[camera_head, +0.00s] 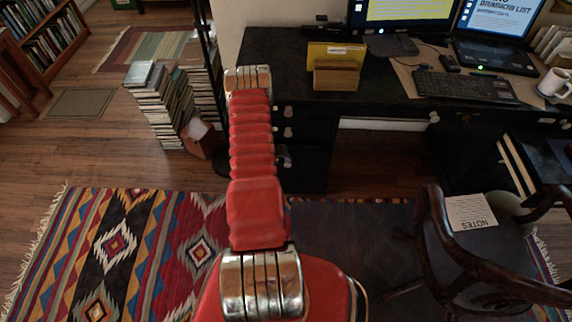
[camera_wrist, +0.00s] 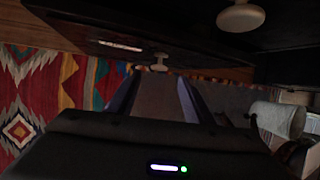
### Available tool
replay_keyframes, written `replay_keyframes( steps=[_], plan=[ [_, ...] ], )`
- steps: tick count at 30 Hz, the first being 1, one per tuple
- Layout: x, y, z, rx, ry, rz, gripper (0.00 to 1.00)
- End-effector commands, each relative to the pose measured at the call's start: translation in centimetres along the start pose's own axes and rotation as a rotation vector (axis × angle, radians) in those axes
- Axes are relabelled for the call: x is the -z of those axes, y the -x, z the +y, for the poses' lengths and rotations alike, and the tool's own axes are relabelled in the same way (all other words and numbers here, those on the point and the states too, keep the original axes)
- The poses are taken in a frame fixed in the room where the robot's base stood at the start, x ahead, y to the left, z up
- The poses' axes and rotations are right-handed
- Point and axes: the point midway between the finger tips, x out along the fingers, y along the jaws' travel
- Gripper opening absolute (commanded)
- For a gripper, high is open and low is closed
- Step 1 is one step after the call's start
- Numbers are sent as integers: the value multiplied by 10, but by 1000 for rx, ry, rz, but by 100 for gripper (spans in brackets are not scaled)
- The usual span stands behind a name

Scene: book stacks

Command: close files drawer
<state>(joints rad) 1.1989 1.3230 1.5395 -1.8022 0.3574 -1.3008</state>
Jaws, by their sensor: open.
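A black desk (camera_head: 390,98) has a left pedestal with several pale round knobs (camera_head: 288,132) on its drawer fronts. At the far right, a dark open compartment (camera_head: 548,160) holds upright pale-edged files (camera_head: 517,168); it looks like a pulled-out drawer, partly cut off by the frame. In the wrist view, my gripper (camera_wrist: 157,95) is open, its two fingers apart with nothing seen between them. A pale knob (camera_wrist: 160,62) on a dark front shows just beyond the fingertips, and a larger knob (camera_wrist: 240,17) is at the top right. My arm hides the gripper in the head view.
A dark wooden chair (camera_head: 470,250) with a notes sheet (camera_head: 470,212) stands at the right, before the desk. Book stacks (camera_head: 165,105) stand left of the desk. A patterned rug (camera_head: 120,250) covers the floor. A keyboard (camera_head: 465,88), laptop and mug (camera_head: 555,84) are on the desktop.

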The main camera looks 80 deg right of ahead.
Motion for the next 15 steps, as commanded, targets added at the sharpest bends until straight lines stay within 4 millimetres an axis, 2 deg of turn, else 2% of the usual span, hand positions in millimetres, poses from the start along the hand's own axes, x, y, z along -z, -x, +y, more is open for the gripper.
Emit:
replay_keyframes(
  steps=[15],
  plan=[
    [1,-58,0,-1,-1,0,47]
  ],
)
